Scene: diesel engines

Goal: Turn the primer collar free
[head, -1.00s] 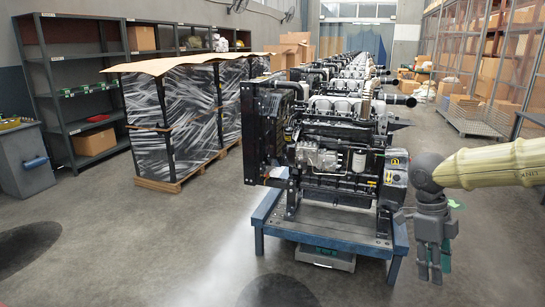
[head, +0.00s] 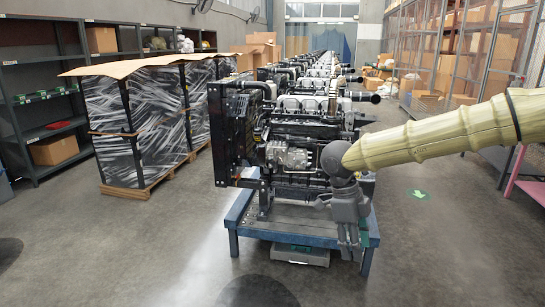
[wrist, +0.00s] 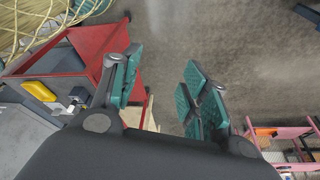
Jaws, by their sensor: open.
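A diesel engine (head: 300,130) sits on a blue stand (head: 270,230) in the middle of the head view. I cannot make out the primer collar; the engine's detail is small and my arm hides part of its right side. My gripper (head: 350,250) hangs down in front of the right end of the engine and stand, apparently apart from them. In the wrist view my gripper (wrist: 160,95) has its green-padded fingers spread apart with nothing between them. The engine is not clear in the wrist view.
Wrapped crates (head: 140,125) on a pallet and dark shelving (head: 40,100) stand at the left. A row of engines runs back behind. A pink frame (head: 530,185) is at the right. Open floor lies left and right of the stand. The wrist view shows a red-edged cart (wrist: 95,45).

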